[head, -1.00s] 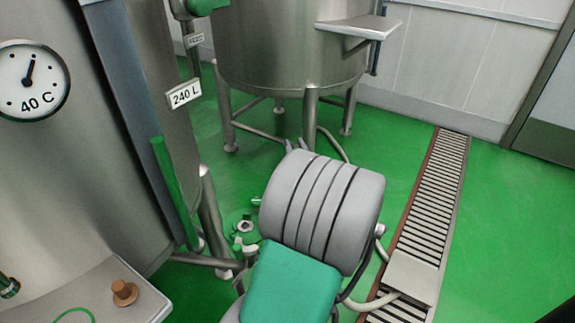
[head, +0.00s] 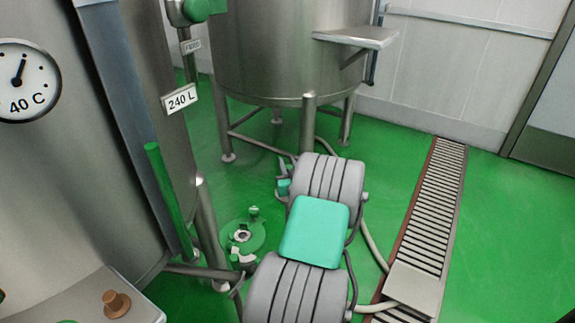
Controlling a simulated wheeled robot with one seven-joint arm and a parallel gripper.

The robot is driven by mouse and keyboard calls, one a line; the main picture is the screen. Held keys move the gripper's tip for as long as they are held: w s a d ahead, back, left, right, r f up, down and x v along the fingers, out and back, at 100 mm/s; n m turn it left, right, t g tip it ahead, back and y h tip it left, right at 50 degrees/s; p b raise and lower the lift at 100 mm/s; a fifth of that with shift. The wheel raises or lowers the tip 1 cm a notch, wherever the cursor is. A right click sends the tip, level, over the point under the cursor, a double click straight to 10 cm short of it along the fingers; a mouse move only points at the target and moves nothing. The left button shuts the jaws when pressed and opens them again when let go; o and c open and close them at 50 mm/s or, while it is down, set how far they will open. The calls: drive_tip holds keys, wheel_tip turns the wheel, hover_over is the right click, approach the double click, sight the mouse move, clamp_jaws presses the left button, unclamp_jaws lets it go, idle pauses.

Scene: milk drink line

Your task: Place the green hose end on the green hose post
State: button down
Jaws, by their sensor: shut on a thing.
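My gripper (head: 284,170) is only partly in view, at the far end of my ribbed grey arm, low over the green floor. It is shut on what looks like the green hose end (head: 283,187), a small teal-green piece; my arm hides much of both. A round green base (head: 258,239) with a pale ring at its middle and small fittings at its rim stands on the floor, left of my arm. It looks like the green hose post, though I cannot be sure. My gripper is apart from it, farther back and to the right.
A large tank with a 40 C dial (head: 24,80) stands close on the left. A legged steel tank (head: 285,60) stands behind my gripper. A pale hose (head: 374,245) runs beside my arm to the floor drain (head: 432,215). The floor right of the drain is clear.

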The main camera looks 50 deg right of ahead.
drive_tip(key=shift+f, duration=0.1)
drive_tip(key=c, duration=1.2)
unclamp_jaws()
drive_tip(key=shift+s+a+r, duration=0.1)
drive_tip(key=shift+r, duration=0.1)
drive_tip(key=b+v, duration=0.1)
drive_tip(key=v, duration=1)
drive_tip(key=shift+s+a, duration=0.25)
drive_tip(key=shift+s, duration=0.05)
